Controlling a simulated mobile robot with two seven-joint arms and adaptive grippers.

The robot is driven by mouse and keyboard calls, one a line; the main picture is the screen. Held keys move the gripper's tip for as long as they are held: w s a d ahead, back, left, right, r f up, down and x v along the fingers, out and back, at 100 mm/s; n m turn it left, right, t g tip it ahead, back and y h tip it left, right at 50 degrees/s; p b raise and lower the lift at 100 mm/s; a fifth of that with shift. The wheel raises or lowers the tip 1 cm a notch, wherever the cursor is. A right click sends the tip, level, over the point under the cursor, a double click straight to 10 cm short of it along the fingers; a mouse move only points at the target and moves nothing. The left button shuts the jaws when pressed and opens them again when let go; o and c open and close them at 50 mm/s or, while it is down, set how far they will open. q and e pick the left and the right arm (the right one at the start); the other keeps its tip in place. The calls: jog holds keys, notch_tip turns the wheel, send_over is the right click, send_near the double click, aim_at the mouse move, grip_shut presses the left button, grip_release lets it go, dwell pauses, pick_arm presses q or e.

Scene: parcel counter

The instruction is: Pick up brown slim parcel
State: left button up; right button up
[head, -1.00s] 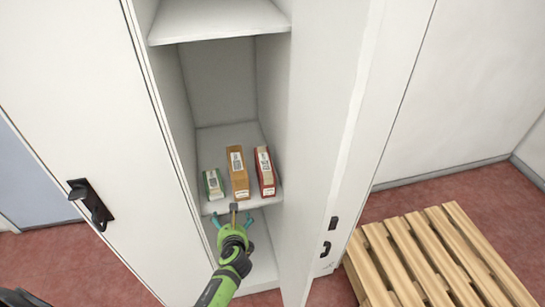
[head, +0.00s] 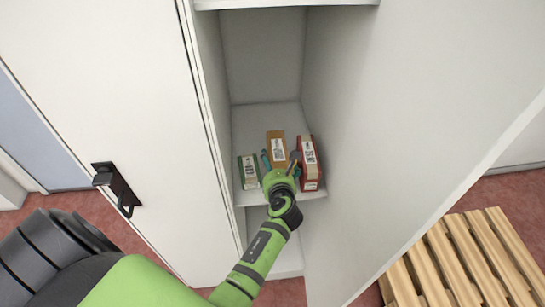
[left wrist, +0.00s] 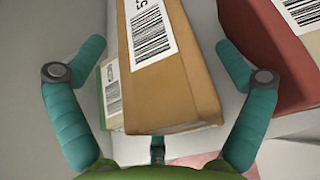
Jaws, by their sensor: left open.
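The brown slim parcel (head: 277,147) stands on a cabinet shelf between a green parcel and a red parcel, with a white barcode label on it. In the left wrist view the brown parcel (left wrist: 172,85) fills the middle, its near end between the teal fingers. My left gripper (head: 281,160) is open at the parcel's near end, one finger on each side. In the wrist view the left gripper (left wrist: 150,75) shows gaps beside the parcel. The gripper hides the parcel's lower front in the head view. My right gripper is not in view.
The green parcel (head: 249,171) is close on the left and the red parcel (head: 309,163) close on the right. Cabinet walls flank the shelf (head: 240,116), and another shelf (head: 290,4) is above. A wooden pallet (head: 463,258) lies on the floor at right.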

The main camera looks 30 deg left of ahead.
pick_arm(q)
jog(key=shift+w+a+f, duration=0.2)
jog(key=shift+w+a, duration=0.05)
jog(key=shift+s+d+r, duration=0.1)
jog(key=shift+r, duration=0.05)
jog(key=shift+s+d+r, duration=0.1)
jog(key=shift+s+d, duration=0.05)
jog(key=shift+d, duration=0.1)
jog(key=c, duration=1.4)
jog(key=shift+c, duration=0.4)
jog(key=shift+a, duration=0.1)
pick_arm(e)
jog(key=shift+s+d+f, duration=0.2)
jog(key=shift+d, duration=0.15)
